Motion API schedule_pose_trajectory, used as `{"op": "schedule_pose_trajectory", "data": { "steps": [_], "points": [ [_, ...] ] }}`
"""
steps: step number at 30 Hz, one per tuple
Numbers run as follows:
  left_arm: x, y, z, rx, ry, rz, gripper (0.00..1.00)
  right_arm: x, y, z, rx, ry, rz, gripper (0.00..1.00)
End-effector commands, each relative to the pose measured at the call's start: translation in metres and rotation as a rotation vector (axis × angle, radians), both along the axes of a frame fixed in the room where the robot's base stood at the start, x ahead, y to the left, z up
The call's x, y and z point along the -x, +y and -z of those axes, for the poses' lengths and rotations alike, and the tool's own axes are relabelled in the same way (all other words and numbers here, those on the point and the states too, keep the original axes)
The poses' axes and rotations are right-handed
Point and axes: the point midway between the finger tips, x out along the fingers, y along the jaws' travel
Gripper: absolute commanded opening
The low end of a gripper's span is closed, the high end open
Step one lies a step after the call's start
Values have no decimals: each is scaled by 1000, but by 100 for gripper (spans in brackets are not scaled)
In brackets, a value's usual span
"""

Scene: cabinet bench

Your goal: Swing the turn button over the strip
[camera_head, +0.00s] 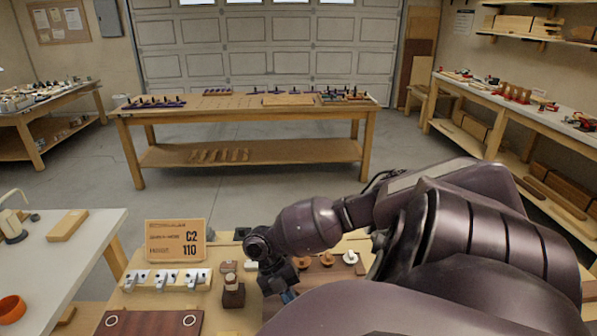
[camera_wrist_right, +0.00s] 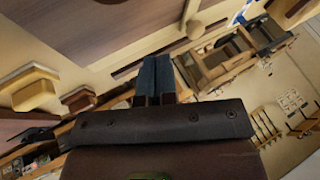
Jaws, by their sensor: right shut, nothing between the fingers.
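My right arm reaches in from the right in the head view. Its gripper (camera_head: 287,294) points down at the bench, largely hidden by the arm. In the right wrist view, the fingers (camera_wrist_right: 155,78) are shut together with nothing between them. A round wooden knob (camera_wrist_right: 195,29) stands beyond the fingertips, apart from them, by a pale strip (camera_wrist_right: 188,12). I cannot tell whether these are the turn button and its strip. In the head view, several small round-topped fittings, including a wooden one (camera_head: 327,259) and a white one (camera_head: 350,257), sit right of the gripper. My left gripper is not in view.
White brackets (camera_head: 165,280), a dark block with a post (camera_head: 233,292) and a brown board with two rings (camera_head: 150,324) lie left of the gripper. A side table (camera_head: 85,240) stands farther left.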

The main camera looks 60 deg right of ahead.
Motion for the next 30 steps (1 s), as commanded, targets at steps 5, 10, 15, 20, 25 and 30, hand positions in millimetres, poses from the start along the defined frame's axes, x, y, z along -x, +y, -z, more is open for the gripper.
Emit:
{"op": "schedule_pose_trajectory", "data": {
  "steps": [5,10,15,20,25,30],
  "points": [
    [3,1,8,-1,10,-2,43,-19,-1,-26,-2,1,-2,0],
    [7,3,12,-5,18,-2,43,-32,-2,-46,-2,3,-2,0],
    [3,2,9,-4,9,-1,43,-39,-3,-57,-2,5,0,0],
    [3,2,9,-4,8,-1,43,-40,-3,-59,-2,5,0,0],
    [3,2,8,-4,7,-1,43,-40,-3,-59,-3,5,-1,0],
    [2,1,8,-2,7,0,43,-40,-3,-59,-3,5,-1,0]
  ]
}}
